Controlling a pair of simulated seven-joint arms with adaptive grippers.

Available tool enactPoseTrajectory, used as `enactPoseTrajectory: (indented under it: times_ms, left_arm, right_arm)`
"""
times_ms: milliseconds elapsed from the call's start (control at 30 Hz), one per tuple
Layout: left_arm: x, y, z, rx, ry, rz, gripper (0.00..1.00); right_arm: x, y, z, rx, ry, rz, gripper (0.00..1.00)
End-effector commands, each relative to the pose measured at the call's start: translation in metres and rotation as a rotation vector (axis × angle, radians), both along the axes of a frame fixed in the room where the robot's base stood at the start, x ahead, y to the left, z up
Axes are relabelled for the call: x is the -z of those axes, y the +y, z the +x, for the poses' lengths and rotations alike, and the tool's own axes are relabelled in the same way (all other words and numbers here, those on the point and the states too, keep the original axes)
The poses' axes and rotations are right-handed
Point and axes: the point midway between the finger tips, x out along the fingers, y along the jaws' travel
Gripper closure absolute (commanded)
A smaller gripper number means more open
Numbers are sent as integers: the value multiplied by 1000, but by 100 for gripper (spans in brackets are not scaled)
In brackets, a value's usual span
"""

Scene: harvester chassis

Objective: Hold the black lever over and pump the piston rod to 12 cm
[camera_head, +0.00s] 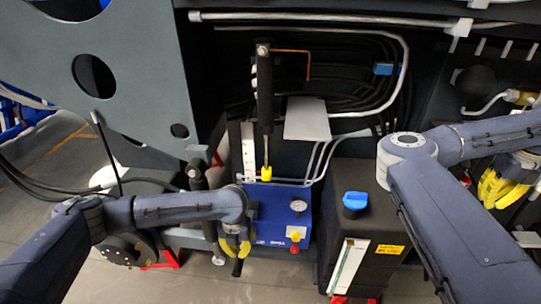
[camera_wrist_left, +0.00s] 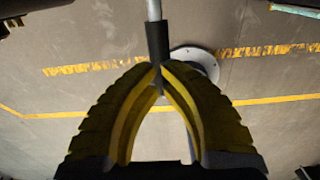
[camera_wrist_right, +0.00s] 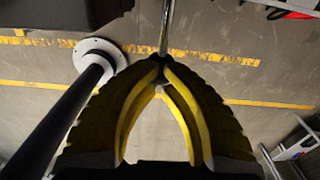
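The blue pump unit (camera_head: 283,222) with a round gauge stands in the middle of the head view. My left gripper (camera_head: 236,250) is at the unit's lower left, pointing down. Its fingertips close on a black lever (camera_wrist_left: 155,40) with a silver shaft. My right gripper (camera_head: 498,190) is at the far right, well apart from the pump.
A white scale (camera_head: 249,150) stands upright left of the handle. A black tank (camera_head: 367,230) with a blue cap (camera_head: 355,200) stands right of the pump unit. Hoses and a grey chassis plate (camera_head: 150,60) surround the handle.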

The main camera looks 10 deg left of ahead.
Motion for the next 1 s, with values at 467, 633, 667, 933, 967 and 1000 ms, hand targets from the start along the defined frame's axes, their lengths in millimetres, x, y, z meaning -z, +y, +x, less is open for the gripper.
enactPoseTrajectory:
  times_ms: [467,633,667,933,967,1000]
  left_arm:
    - [0,0,0,0,0,0,100]
    - [0,0,0,0,0,0,100]
    - [0,0,0,0,0,0,100]
    - [0,0,0,0,0,0,100]
    - [0,0,0,0,0,0,100]
    - [0,0,0,0,0,0,100]
  right_arm:
    - [-49,0,1,-1,-3,0,100]
    - [-59,0,0,-1,-1,0,100]
    - [-60,0,0,-1,-1,0,100]
    - [-62,0,0,-1,-1,0,100]
    - [-62,0,0,-1,-1,0,100]
    - [-62,0,0,-1,-1,0,100]
